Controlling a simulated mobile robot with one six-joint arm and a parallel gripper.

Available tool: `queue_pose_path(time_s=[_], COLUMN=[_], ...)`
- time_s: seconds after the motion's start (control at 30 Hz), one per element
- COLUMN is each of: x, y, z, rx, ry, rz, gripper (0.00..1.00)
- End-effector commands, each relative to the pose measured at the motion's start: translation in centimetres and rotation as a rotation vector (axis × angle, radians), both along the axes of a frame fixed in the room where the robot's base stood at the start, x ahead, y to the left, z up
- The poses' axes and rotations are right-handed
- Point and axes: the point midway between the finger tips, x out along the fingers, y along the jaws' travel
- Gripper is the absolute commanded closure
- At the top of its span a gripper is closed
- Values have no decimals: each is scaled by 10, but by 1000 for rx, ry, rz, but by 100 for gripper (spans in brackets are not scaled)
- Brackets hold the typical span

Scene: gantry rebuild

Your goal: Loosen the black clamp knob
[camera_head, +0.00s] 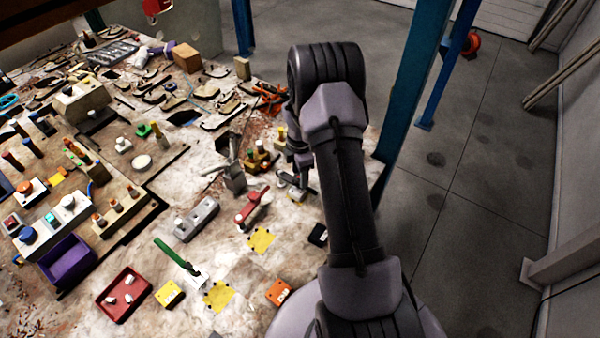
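My arm reaches away from the camera, bends at the top, and comes down at the right side of the cluttered workbench (215,265). My gripper (300,164) shows only in part, left of the arm links, and points down over a small pale fixture with dark parts (293,181). I cannot tell if it touches the fixture or whether its fingers are open. I cannot clearly make out the black clamp knob; it may be among the dark parts there or hidden by the gripper and arm.
A red-handled fixture (252,206), a grey block with knobs (197,219) and a black block (318,235) stand near the gripper. A green lever (176,254) sticks up farther left. A blue post (412,85) rises close right of the arm.

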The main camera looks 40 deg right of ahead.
Motion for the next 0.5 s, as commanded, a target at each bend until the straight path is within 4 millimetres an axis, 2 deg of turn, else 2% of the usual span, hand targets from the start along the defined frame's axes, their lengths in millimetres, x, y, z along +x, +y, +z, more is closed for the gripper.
queue_pose_path(time_s=[0.23,0.33,0.47,0.5], x=[1,1,2,2], y=[-1,-1,-1,-1], z=[2,9,36,48], rx=[-2,-2,-3,-3], ry=[-3,-4,-7,-7], rz=[0,0,0,-1], gripper=[49,49,49,49])
